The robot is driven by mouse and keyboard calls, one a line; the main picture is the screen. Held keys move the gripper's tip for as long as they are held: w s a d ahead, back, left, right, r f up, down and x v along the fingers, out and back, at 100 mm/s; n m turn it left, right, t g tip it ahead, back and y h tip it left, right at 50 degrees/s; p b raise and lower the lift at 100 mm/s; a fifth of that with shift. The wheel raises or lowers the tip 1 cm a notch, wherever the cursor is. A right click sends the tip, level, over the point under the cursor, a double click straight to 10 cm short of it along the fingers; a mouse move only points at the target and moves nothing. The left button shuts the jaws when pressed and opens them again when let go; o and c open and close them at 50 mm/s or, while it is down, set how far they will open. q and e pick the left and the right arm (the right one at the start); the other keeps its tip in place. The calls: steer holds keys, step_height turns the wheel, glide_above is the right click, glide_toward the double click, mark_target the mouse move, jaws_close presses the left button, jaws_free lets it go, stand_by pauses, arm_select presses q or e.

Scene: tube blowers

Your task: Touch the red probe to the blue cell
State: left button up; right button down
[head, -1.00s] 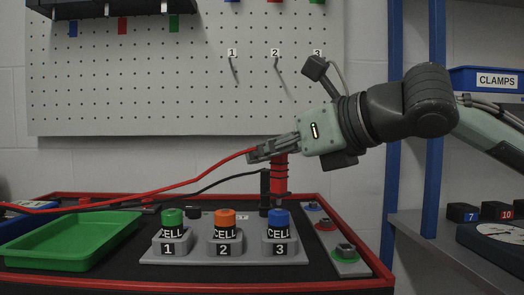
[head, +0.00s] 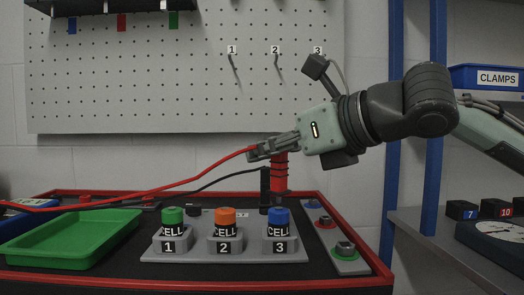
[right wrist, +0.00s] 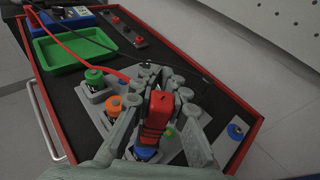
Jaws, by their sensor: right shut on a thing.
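My right gripper (head: 268,151) comes in from the right in the head view, shut on the red probe (head: 280,173). The probe hangs upright below the fingers, with a red wire running off to the left. The blue cell (head: 279,219) stands in socket 3 of a grey holder, below the probe in the head view; a gap shows between them there. In the right wrist view the red probe (right wrist: 157,112) is between the fingers, and the blue cell (right wrist: 145,153) is partly hidden beneath. I cannot see the probe's tip clearly. My left gripper is not in view.
A green cell (head: 172,216) and an orange cell (head: 225,217) stand left of the blue one. A black upright probe (head: 265,187) with a black wire is close beside the red probe. A green tray (head: 70,240) lies left; grey-based buttons (head: 345,250) are right.

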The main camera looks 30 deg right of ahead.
steer(key=shift+f+b, duration=0.3)
steer(key=shift+f, duration=0.05)
steer(key=shift+f, duration=0.15)
stand_by(2.3)
step_height(320, 180, up, 5)
steer(key=p, duration=0.5)
stand_by(0.6)
stand_by(0.4)
